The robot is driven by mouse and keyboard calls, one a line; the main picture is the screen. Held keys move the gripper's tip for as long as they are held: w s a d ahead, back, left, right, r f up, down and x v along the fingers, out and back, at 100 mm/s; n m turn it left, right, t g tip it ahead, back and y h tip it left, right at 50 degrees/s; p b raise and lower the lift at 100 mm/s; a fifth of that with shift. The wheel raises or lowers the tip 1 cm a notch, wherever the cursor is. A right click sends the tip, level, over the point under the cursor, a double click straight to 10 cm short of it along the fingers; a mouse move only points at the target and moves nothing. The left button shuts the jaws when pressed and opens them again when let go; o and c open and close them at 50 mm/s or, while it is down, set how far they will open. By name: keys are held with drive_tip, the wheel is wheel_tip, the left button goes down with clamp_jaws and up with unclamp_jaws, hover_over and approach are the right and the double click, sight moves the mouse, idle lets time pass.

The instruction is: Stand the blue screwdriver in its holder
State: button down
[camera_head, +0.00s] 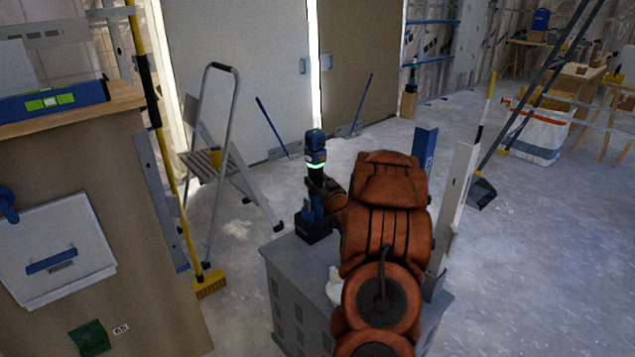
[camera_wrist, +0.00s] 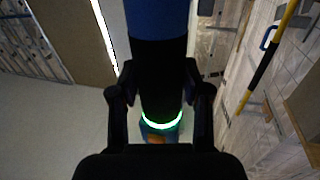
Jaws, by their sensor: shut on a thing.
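The blue screwdriver (camera_head: 316,154) is a blue and black power tool with a glowing green ring, upright above the left corner of a grey cabinet. My gripper (camera_head: 325,186) is shut around its black middle, below the ring. In the wrist view the screwdriver (camera_wrist: 160,80) runs between the fingers of my gripper (camera_wrist: 160,100). Directly below it a dark blue and black block (camera_head: 313,231) stands on the cabinet top. I cannot tell whether this block is the holder or the tool's own foot, nor whether there is a gap.
The grey cabinet (camera_head: 305,290) is partly hidden by my orange arm. A blue upright (camera_head: 425,150) and a pale post (camera_head: 459,195) rise right of the arm. A stepladder (camera_head: 213,160) and yellow broom (camera_head: 209,284) stand left. A wooden bench (camera_head: 150,250) fills the left edge.

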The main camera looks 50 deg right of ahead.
drive_tip(key=shift+c, duration=2.2)
unclamp_jaws()
drive_tip(key=o, duration=0.4)
drive_tip(key=shift+o, duration=0.2)
drive_tip(key=shift+v, duration=1.5)
drive_tip(key=v, duration=0.9)
drive_tip(key=shift+b, duration=0.35)
